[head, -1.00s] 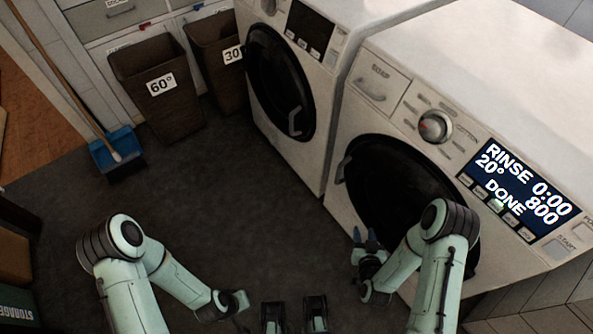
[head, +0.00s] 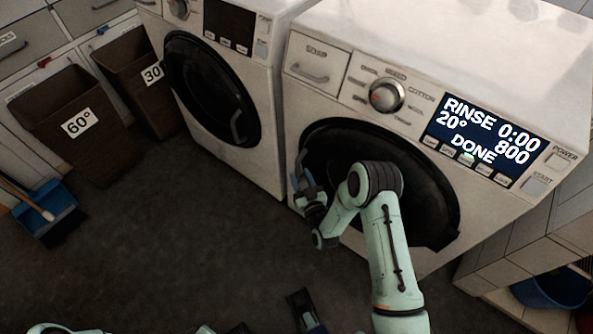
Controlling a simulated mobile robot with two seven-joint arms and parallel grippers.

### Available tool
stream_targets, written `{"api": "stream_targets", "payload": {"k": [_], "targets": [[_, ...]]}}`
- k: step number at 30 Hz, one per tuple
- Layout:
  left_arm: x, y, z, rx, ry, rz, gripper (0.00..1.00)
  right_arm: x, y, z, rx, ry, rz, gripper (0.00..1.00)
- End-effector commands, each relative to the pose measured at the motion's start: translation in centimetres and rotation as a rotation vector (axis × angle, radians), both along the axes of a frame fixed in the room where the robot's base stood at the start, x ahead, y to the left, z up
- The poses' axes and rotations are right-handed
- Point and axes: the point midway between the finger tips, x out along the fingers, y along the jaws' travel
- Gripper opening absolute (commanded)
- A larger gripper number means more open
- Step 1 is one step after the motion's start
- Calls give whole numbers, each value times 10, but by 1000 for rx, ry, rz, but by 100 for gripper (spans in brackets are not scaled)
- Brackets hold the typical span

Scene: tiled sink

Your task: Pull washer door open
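The washer (head: 283,125) on the right has a round black door (head: 425,190) that looks shut. My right forearm hides the middle of the door.
A second washer (head: 262,95) stands close on the left, its dark door shut. Brown baskets marked 60° (head: 50,112) and 30 (head: 132,72) and a blue dustpan (head: 55,218) are further left. A blue basin (head: 555,288) is at lower right. The grey floor (head: 180,245) in front is clear.

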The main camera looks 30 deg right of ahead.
Motion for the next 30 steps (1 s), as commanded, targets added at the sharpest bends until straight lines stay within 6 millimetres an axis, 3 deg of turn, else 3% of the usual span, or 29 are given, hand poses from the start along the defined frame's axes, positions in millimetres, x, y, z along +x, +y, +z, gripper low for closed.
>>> {"api": "stream_targets", "payload": {"k": [6, 18, 22, 30], "targets": [[10, 5, -7, 13, -27, 11, 0, 28, -5, 0, 0, -1, 0, 40], [13, 7, -7, 17, -33, 14, 0, 35, -7, 0, 0, 1, 0, 40], [12, 7, -7, 17, -33, 14, 0, 35, -7, 0, 0, 1, 0, 0], [12, 7, -8, 16, -32, 13, 0, 36, -4, 0, 0, 1, 6, 0]]}}
